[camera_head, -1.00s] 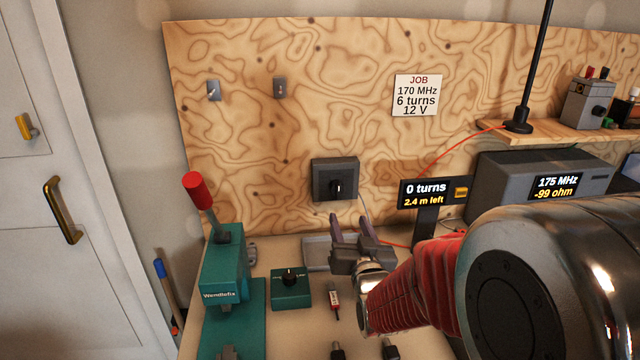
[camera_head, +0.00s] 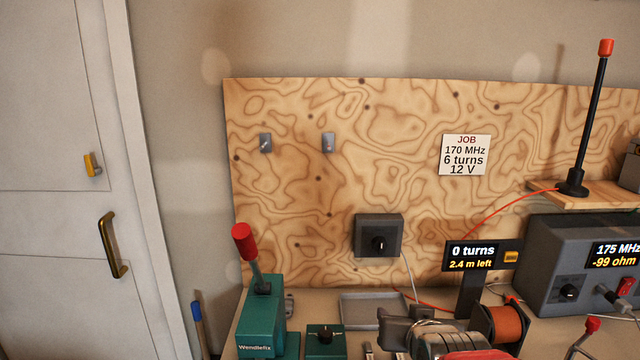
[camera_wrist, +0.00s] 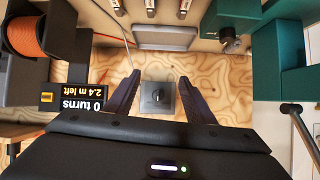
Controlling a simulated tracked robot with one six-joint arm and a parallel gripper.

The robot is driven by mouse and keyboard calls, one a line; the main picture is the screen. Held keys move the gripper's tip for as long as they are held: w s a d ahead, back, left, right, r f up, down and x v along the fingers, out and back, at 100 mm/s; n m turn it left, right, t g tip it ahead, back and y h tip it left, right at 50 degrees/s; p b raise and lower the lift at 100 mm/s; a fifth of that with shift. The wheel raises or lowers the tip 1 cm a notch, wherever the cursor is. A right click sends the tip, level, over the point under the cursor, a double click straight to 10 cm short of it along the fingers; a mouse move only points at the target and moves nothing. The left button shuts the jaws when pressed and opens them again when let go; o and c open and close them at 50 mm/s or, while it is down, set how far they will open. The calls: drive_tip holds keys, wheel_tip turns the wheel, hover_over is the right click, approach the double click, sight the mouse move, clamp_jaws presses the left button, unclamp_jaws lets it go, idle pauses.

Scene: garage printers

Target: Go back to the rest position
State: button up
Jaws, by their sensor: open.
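My gripper (camera_wrist: 160,78) is open and empty in the wrist view, its two dark fingers spread apart. Between them, beyond the tips, shows the dark box with a knob (camera_wrist: 158,98) on the plywood board.
The bench holds a teal press with a red handle (camera_head: 262,318), a teal knob box (camera_head: 325,342), a grey tray (camera_head: 373,312), an orange wire spool (camera_head: 503,323), a "0 turns" display (camera_head: 473,256) and a grey meter (camera_head: 570,262). A white door (camera_head: 60,230) stands left.

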drive_tip(key=s+n+g, duration=0.1)
drive_tip(key=s+g, duration=0.5)
drive_tip(key=s, duration=1.4)
drive_tip(key=shift+s+f, duration=0.2)
drive_tip(key=shift+s, duration=0.05)
drive_tip(key=shift+a, duration=0.1)
drive_tip(key=shift+c, duration=0.4)
